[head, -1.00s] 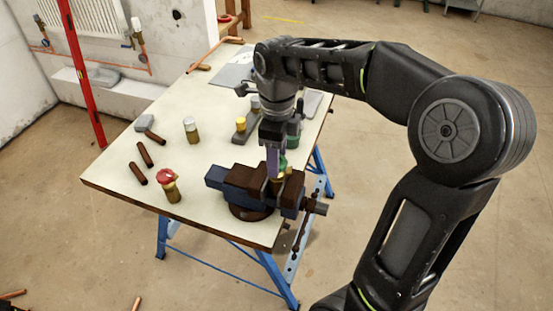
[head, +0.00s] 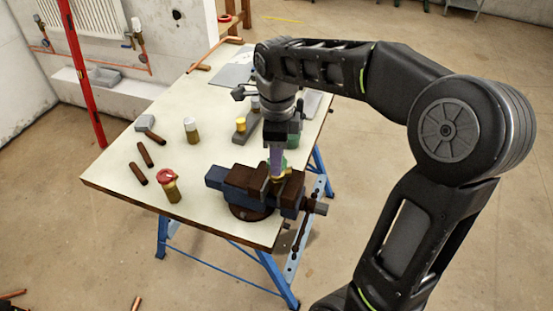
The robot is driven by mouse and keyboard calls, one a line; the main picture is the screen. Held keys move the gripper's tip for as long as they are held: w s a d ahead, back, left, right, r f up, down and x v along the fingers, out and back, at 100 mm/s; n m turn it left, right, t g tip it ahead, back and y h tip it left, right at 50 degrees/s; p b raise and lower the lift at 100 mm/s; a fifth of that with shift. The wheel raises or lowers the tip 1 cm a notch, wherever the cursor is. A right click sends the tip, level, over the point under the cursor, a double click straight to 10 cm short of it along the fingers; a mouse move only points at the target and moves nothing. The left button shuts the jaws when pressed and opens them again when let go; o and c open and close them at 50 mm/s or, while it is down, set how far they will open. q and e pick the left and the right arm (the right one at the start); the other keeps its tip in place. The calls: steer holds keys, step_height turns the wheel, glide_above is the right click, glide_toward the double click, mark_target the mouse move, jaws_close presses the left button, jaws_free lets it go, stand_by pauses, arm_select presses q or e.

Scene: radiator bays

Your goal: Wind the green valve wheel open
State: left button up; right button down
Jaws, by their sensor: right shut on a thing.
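The green valve wheel (head: 285,163) tops a brass valve (head: 278,179) in the jaws of a dark bench vise (head: 236,187) at the table's near right corner. Only a little green shows beside my gripper's finger. My right gripper (head: 276,164) points down from above and is shut on the green wheel. Its far finger is hidden. My left gripper is out of view.
On the workbench (head: 205,165) stand valves with red (head: 168,176), white (head: 190,125) and yellow (head: 241,124) tops. A hammer (head: 146,123) and short copper pipes (head: 145,154) lie at left. The table's middle is clear.

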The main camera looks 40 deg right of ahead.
steer(key=n, duration=0.7)
steer(key=shift+p, duration=0.3)
steer(key=n, duration=0.7)
steer(key=shift+p, duration=0.3)
steer(key=n, duration=0.4)
steer(key=shift+s, duration=0.1)
steer(key=n, duration=0.3)
steer(key=shift+n+p, duration=0.3)
steer(key=shift+p, duration=0.05)
steer(key=n, duration=0.5)
steer(key=shift+a+f, duration=0.1)
steer(key=shift+s+f+n+p, duration=0.1)
steer(key=shift+n+p, duration=0.2)
steer(key=shift+n, duration=0.9)
steer(key=c, duration=1.3)
jaws_free()
steer(key=o, duration=0.4)
steer(key=shift+c, duration=0.2)
